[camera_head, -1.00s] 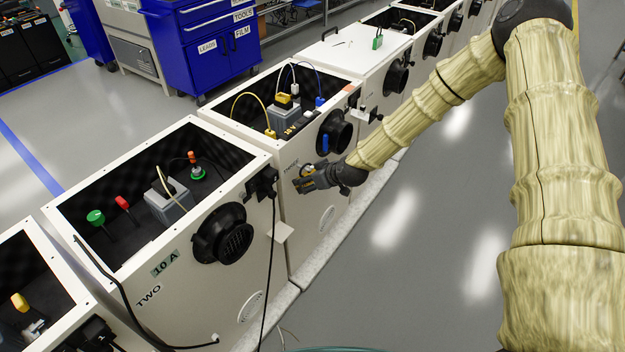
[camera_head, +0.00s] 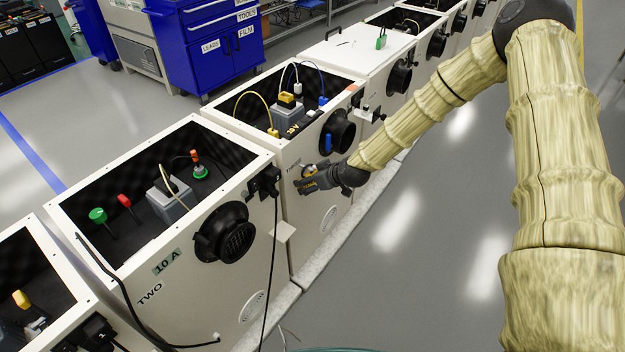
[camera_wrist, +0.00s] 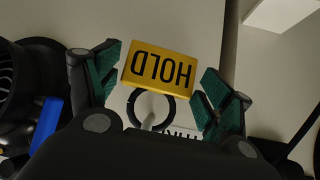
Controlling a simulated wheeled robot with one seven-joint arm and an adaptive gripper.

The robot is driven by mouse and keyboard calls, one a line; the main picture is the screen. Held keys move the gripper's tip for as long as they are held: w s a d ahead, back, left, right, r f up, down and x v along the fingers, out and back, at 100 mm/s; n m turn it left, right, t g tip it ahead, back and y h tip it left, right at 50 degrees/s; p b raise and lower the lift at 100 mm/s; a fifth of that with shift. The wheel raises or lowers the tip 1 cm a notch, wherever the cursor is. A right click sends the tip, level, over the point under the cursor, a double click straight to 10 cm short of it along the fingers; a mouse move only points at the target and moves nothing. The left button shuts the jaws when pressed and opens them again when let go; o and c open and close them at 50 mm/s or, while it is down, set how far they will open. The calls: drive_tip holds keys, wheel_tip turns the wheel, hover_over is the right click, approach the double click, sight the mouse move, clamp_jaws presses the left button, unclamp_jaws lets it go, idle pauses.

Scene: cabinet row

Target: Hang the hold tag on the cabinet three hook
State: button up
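The hold tag (camera_wrist: 158,69) is a yellow plate with black HOLD lettering, upside down in the wrist view, with a dark ring (camera_wrist: 169,97) at its lower edge there. The pale hook (camera_wrist: 148,122) on cabinet three (camera_head: 310,222) shows inside the ring, which appears to be around it; the hook's base is hidden by my gripper. My gripper (camera_wrist: 162,75) is open, with green-padded fingers on either side of the tag and narrow gaps at its edges. In the head view my gripper (camera_head: 306,180) is at cabinet three's front, below its black round vent.
Cabinet two (camera_head: 180,275), with its round vent (camera_head: 226,233) and a hanging black cable, stands beside cabinet three. A blue part (camera_wrist: 45,125) and black vent are left of my gripper in the wrist view. The floor (camera_head: 410,260) in front is clear.

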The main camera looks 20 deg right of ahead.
drive_tip(key=shift+o, duration=0.6)
drive_tip(key=v, duration=1.2)
drive_tip(key=s+a+f+m+g+h+p, duration=0.1)
drive_tip(key=s+a+f+m+g+p, duration=0.1)
drive_tip(key=s+f, duration=0.55)
drive_tip(key=s+a+f+m+g+p, duration=0.15)
drive_tip(key=s+f, duration=0.35)
drive_tip(key=s, duration=0.6)
drive_tip(key=s+f+m+g+h+p, duration=0.1)
drive_tip(key=s+f+g, duration=0.1)
drive_tip(key=s, duration=0.9)
drive_tip(key=s+f+m+g+h+p, duration=0.1)
drive_tip(key=s+g+h+p, duration=0.1)
drive_tip(key=s, duration=1)
drive_tip(key=shift+d+f+g+p, duration=0.3)
drive_tip(key=shift+d+f+g, duration=0.1)
drive_tip(key=shift+g, duration=0.05)
